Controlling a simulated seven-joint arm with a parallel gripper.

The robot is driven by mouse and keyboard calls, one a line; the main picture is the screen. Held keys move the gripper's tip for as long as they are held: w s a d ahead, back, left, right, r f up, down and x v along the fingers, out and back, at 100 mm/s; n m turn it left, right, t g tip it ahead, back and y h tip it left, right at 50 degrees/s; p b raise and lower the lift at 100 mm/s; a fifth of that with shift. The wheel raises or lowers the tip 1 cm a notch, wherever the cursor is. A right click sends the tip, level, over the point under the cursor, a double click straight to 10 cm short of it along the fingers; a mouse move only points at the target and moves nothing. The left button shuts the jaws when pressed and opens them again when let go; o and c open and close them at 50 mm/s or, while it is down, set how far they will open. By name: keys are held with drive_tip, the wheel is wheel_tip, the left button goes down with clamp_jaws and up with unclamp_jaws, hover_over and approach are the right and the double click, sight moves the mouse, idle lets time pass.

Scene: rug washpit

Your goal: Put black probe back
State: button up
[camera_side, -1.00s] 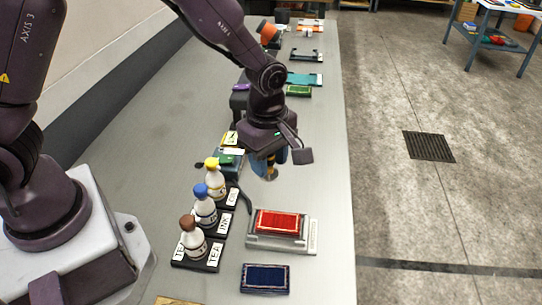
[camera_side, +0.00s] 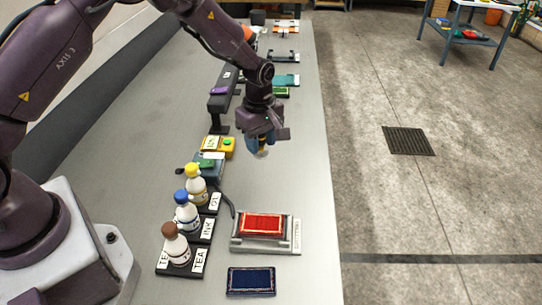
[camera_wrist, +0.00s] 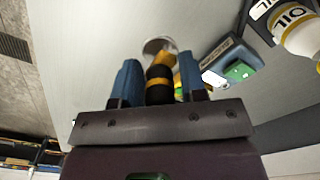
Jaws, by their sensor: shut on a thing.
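My gripper (camera_side: 262,146) is above the grey table, past the red rug piece. In the wrist view my gripper (camera_wrist: 160,82) has its two blue fingers shut on the black probe (camera_wrist: 159,92), which has a black body, yellow bands and a pale round disc at its far end. In the side view the probe (camera_side: 263,151) shows only partly below the fingers, clear of the table. A blue-grey meter box (camera_side: 208,168) with a green screen stands to the left of the gripper; it also shows in the wrist view (camera_wrist: 228,62). I cannot tell which holder belongs to the probe.
Brown-, blue- and yellow-capped bottles (camera_side: 187,215) stand on labelled black bases. A red piece (camera_side: 262,224) lies on a grey tray (camera_side: 240,245); a dark blue piece (camera_side: 251,281) lies nearer. A yellow box (camera_side: 228,147) and a dark stand (camera_side: 217,104) are behind.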

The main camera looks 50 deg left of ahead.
drive_tip(key=w+f, duration=0.3)
drive_tip(key=shift+f, duration=1.85)
drive_tip(key=o, duration=0.9)
drive_tip(key=shift+f, duration=0.15)
